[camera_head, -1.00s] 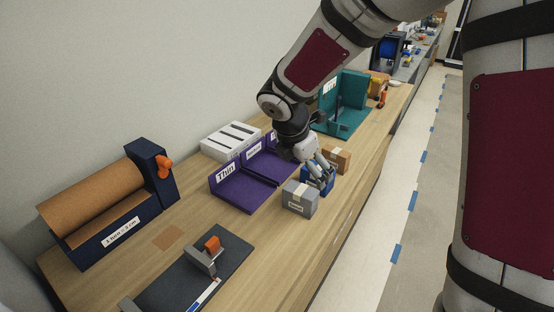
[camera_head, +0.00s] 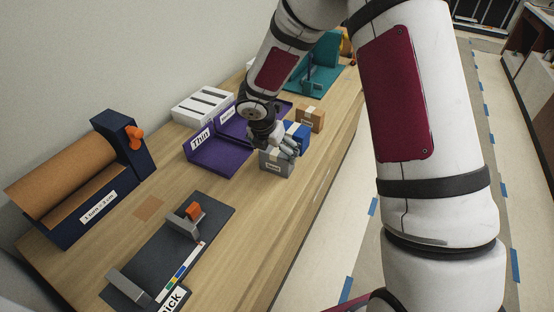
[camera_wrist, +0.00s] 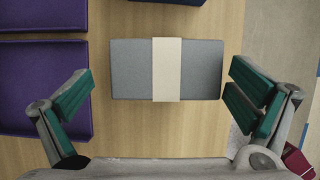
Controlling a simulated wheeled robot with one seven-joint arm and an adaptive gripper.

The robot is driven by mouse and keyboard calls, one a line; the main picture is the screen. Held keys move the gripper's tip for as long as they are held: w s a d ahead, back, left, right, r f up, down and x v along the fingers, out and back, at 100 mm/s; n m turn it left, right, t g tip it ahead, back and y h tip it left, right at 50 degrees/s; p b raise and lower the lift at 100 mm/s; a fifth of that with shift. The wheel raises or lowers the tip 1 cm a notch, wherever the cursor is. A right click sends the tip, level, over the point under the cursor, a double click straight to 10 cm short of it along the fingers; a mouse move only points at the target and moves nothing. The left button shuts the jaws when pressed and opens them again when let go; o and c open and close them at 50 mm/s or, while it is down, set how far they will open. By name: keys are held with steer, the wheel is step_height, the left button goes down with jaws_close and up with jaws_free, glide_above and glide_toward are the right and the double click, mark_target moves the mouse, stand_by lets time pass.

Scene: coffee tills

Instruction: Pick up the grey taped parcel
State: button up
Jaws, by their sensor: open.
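The grey taped parcel (camera_head: 276,162) sits on the wooden counter in front of the purple trays, partly hidden by my gripper in the head view. In the wrist view the grey parcel (camera_wrist: 135,70) shows from above with a pale tape band across its middle. My gripper (camera_wrist: 160,92) is open and empty, its green-padded fingers apart on the left and right of the parcel, with a gap on each side. In the head view my gripper (camera_head: 284,144) is just above the parcel.
A blue parcel (camera_head: 297,133) and a brown parcel (camera_head: 310,118) stand behind the grey one. The purple tray (camera_head: 215,158) is close on the left. A dark board (camera_head: 180,250) lies nearer the front. The counter's right edge is close to the parcels.

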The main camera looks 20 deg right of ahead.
steer(key=x, duration=0.5)
steer(key=shift+d+r, duration=0.1)
steer(key=shift+d, duration=0.25)
steer(key=shift+c, duration=0.2)
steer(key=c, duration=1.1)
